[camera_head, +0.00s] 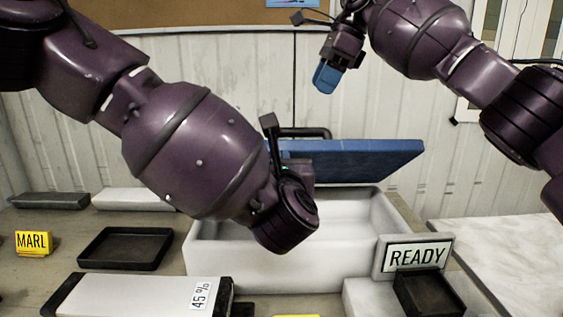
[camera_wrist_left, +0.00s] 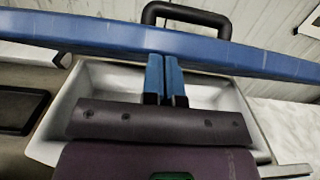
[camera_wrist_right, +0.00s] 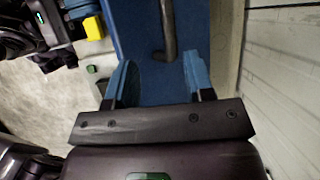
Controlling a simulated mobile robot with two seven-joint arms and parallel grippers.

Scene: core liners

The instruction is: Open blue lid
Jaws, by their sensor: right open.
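The blue lid (camera_head: 365,158) is raised above the back of the white box (camera_head: 240,262), showing a gap over the box's open inside. Its black handle (camera_head: 310,132) shows at its top and in the left wrist view (camera_wrist_left: 186,12). My left gripper's blue fingers (camera_wrist_left: 164,60) are together, with tips at the lid's edge; I cannot tell whether they touch it. In the head view my left wrist hides them and part of the lid. My right gripper (camera_head: 326,78) is in the air above the lid, its fingers apart and empty in the right wrist view (camera_wrist_right: 158,75).
A READY sign (camera_head: 415,255) and a small black tray (camera_head: 428,292) are at the box's front right. A MARL sign (camera_head: 33,242), a dark tray (camera_head: 125,248) and a white core liner (camera_head: 140,297) are at left. A pale slab (camera_head: 510,255) is at right.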

